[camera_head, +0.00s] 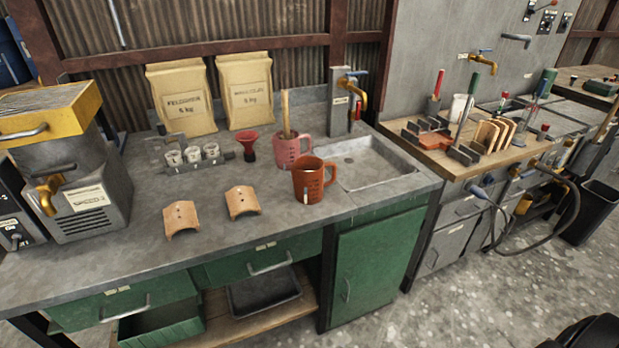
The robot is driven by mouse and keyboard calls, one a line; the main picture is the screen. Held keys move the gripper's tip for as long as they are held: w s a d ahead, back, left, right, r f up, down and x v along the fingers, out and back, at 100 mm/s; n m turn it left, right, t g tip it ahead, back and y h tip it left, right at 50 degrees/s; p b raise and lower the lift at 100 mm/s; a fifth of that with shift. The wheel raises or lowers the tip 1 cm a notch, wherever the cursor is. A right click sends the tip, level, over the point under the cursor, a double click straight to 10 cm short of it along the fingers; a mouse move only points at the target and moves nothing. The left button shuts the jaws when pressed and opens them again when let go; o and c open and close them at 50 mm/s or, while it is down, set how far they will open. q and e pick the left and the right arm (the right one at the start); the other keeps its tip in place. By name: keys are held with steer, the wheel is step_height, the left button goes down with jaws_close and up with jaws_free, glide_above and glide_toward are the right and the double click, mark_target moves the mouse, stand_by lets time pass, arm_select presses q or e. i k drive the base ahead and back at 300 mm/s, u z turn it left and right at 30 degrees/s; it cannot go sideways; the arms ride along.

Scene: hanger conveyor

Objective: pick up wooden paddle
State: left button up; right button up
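A wooden paddle (285,112) stands nearly upright in a pink measuring jug (289,152) on the grey worktop. Only its upper handle shows; its lower end is hidden inside the jug. An orange-red jug (309,180) stands just in front and to the right of the pink one, its handle to the right.
Two paper sacks (182,97) stand behind a rack of small jars (194,155) and a red funnel (248,145). Two curved tan pieces (181,219) lie in front. A sink (370,162) is to the right, a yellow-topped machine (68,160) to the left. The front worktop is mostly clear.

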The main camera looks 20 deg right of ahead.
mark_target(288, 137)
steer(key=z, duration=1.95)
steer(key=i, duration=1.55)
steer(key=u, duration=2.2)
